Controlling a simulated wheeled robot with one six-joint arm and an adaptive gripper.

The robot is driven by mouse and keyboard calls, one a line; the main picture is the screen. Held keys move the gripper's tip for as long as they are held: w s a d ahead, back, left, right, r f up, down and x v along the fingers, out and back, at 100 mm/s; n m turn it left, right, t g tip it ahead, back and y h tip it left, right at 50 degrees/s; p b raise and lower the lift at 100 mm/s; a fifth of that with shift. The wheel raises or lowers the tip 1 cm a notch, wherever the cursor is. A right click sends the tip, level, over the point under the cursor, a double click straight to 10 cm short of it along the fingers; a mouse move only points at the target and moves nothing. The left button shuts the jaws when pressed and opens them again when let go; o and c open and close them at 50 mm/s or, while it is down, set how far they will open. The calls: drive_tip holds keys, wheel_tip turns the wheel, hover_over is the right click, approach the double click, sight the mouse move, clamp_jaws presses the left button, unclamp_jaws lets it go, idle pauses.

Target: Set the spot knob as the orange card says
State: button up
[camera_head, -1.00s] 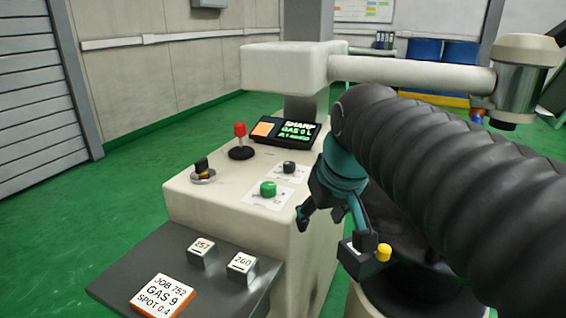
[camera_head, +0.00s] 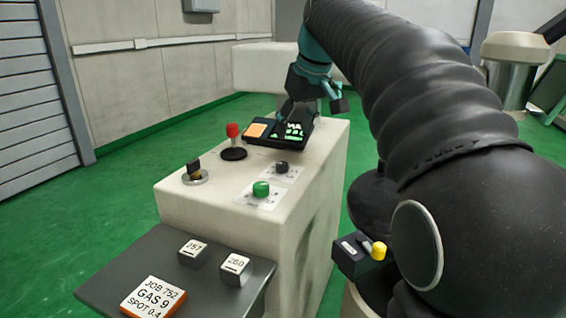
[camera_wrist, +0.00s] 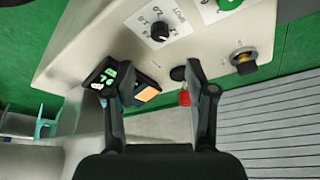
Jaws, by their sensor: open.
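The orange-edged card (camera_head: 153,296) lies on the grey shelf and reads JOB 752, GAS 9, SPOT 0.4. A green knob (camera_head: 261,188) and a smaller black knob (camera_head: 282,167) sit on white scale plates on the cream machine top. Both also show in the wrist view, the black knob (camera_wrist: 160,31) whole and the green knob (camera_wrist: 229,3) cut by the top edge.
A red-topped lever (camera_head: 232,140) and a black-and-brass switch (camera_head: 194,172) stand on the machine top. The cream overhead arm (camera_head: 262,66) stands behind.

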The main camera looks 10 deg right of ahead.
sight(283, 164)
drive_tip(key=b+x, duration=0.1)
drive_tip(key=x, duration=0.9)
drive_tip(key=shift+w+f, duration=0.1)
drive_tip(key=shift+f, duration=0.25)
clamp_jaws()
